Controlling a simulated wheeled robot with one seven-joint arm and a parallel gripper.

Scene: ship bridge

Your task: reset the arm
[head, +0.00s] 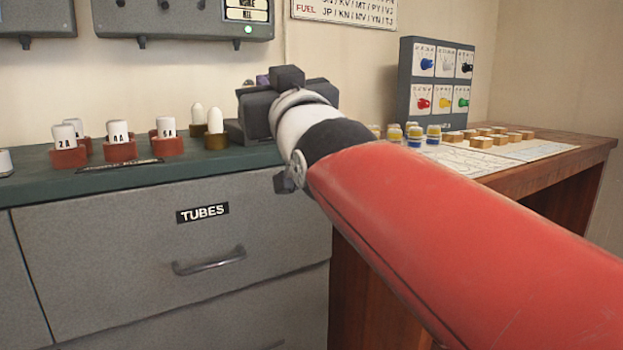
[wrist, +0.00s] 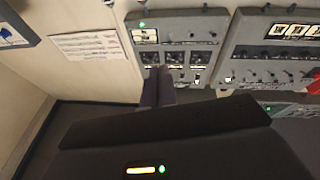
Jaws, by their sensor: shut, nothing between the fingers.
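My red and white arm crosses the head view from the lower right towards the wall, above the grey cabinet and wooden desk. My dark gripper (head: 263,81) is at its far end, over the back of the counter and mostly hidden behind my wrist. In the wrist view the gripper's two dark fingers (wrist: 158,88) lie together, shut and empty. They point towards a grey wall panel (wrist: 178,38) with switches. I cannot tell the exact gap between the fingertips and the panel.
White labelled tubes in red holders (head: 119,148) stand on the green counter (head: 40,184), left of my arm. The grey TUBES drawer (head: 160,235) is closed.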

